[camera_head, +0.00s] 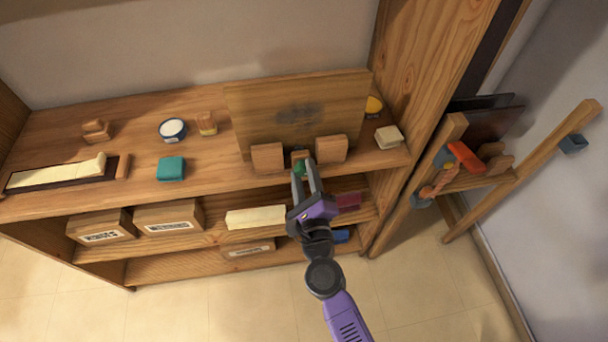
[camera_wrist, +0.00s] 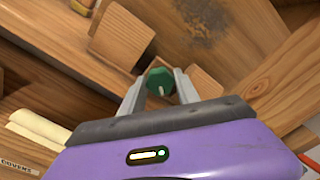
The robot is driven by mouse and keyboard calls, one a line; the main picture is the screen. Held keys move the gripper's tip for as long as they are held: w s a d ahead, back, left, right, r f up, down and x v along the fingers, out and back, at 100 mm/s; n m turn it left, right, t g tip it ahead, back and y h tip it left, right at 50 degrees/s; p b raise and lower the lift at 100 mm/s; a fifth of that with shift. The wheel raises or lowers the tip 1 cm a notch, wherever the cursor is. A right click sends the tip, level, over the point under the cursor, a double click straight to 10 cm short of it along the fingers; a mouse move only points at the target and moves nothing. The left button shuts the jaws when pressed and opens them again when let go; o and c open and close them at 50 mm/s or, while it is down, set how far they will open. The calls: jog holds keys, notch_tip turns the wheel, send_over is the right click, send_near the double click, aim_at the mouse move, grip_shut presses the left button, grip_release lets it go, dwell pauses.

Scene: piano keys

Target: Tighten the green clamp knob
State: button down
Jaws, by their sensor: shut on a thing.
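The green clamp knob (camera_wrist: 160,82) sits between two wooden blocks at the front of an upright wooden board (camera_head: 290,108). My gripper (camera_head: 305,166) reaches up to it from the front. In the wrist view its two fingers (camera_wrist: 159,92) are on either side of the knob, and it is shut on the knob. A white mark shows on the knob's face. In the head view the knob (camera_head: 299,169) is partly hidden by the fingers.
The left block (camera_head: 267,158) and right block (camera_head: 331,149) stand close beside my fingers. A teal box (camera_head: 171,169), a round tin (camera_head: 172,129) and a cream block (camera_head: 388,137) are on the same shelf. The floor in front is clear.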

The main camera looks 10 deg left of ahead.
jog(key=shift+f+m, duration=0.1)
jog(key=shift+m, duration=0.8)
jog(key=c, duration=0.9)
grip_release()
jog(key=shift+s, duration=0.15)
jog(key=v, duration=0.7)
jog(key=shift+s+d+b, duration=0.2)
jog(key=shift+s+b, duration=0.1)
jog(key=shift+b, duration=0.15)
